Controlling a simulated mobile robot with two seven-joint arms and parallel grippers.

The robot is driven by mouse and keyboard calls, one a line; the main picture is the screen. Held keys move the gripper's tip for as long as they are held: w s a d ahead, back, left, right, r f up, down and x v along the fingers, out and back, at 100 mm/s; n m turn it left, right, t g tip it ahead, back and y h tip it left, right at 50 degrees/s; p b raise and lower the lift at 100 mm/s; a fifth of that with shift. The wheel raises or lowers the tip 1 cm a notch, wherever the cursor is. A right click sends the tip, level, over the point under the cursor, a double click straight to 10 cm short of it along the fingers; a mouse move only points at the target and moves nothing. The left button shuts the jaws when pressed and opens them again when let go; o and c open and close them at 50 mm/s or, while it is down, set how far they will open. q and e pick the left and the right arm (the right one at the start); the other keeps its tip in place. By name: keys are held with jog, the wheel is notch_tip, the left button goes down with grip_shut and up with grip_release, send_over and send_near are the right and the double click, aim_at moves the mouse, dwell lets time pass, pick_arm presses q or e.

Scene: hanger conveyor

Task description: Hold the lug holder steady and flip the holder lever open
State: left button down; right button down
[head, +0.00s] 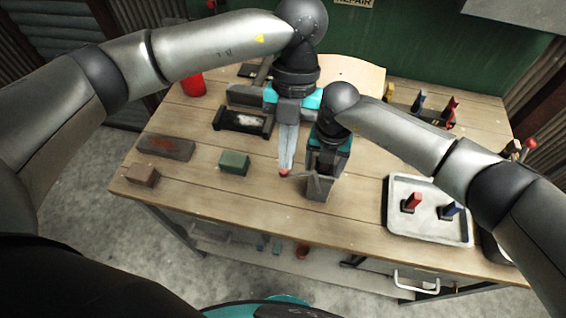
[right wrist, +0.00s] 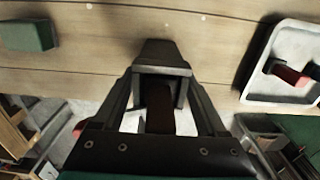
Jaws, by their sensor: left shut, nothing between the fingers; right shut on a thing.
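The lug holder (head: 318,190) is a small grey metal block standing on the workbench near its front middle. Its lever points left and ends in a red knob (head: 284,172). My right gripper (head: 322,168) is shut on the holder from above and hides its upper part. In the right wrist view the right gripper's fingers (right wrist: 158,72) surround a dark part, and the lever is not clearly visible. My left gripper (head: 287,164) is shut and empty, its long fingers pointing down with the tips right at the red knob. I cannot tell whether they touch it.
A green block (head: 234,162), a brown block (head: 141,175) and a flat grey block (head: 166,147) lie to the left. A white tray (head: 428,226) with red and blue lugs is at right.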

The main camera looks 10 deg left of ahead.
dwell(0.3)
grip_release()
jog(key=shift+r, duration=0.15)
